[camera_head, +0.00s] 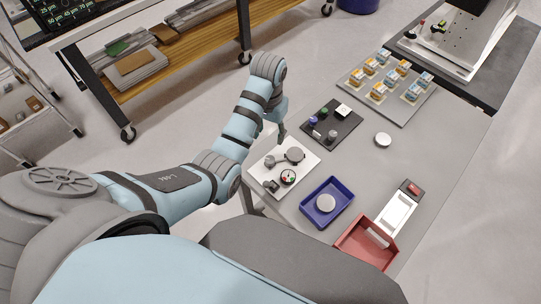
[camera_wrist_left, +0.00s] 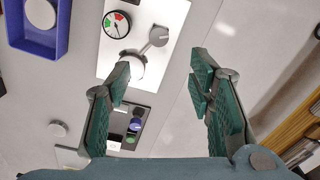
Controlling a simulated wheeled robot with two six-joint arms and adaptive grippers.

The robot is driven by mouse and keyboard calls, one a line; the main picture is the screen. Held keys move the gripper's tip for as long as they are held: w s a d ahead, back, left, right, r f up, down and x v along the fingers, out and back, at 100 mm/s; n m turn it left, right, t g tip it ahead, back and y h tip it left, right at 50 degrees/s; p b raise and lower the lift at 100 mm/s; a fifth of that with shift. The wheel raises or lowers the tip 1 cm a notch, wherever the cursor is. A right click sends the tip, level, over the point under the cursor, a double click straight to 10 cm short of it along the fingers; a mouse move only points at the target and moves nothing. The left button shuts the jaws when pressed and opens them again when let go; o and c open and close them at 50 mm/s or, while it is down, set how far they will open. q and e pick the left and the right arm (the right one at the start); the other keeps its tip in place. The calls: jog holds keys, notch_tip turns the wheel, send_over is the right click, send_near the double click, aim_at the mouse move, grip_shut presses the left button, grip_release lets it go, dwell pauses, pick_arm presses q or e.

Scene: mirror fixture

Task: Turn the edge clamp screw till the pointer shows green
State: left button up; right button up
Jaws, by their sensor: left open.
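The white fixture plate (camera_head: 258,172) lies at the table's left edge. It bears a round dial (camera_head: 288,177) with red and green parts, a small grey knob (camera_head: 270,161) and a larger grey disc (camera_head: 295,154). The wrist view shows the dial (camera_wrist_left: 117,24), the knob (camera_wrist_left: 158,36) with a bar running towards the disc, and the disc (camera_wrist_left: 130,62), partly behind a finger. I cannot tell which part is the clamp screw or where the pointer stands. My left gripper (camera_head: 281,130) is open and empty above the plate's far side; its fingers (camera_wrist_left: 160,78) are apart.
A dark tray (camera_head: 345,126) with small items lies beyond the plate. A blue bin (camera_head: 340,187) holding a pale disc and a red bin (camera_head: 352,240) stand to the right. A loose white disc (camera_head: 382,139) and a tray of small boxes (camera_head: 411,110) lie further back.

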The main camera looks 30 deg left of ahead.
aim_at(270, 159)
pick_arm(q)
notch_tip(270, 159, down, 14)
jog(key=b, duration=0.3)
jog(key=shift+d+r, duration=0.1)
jog(key=shift+r, duration=0.05)
jog(key=shift+r, duration=0.1)
grip_shut()
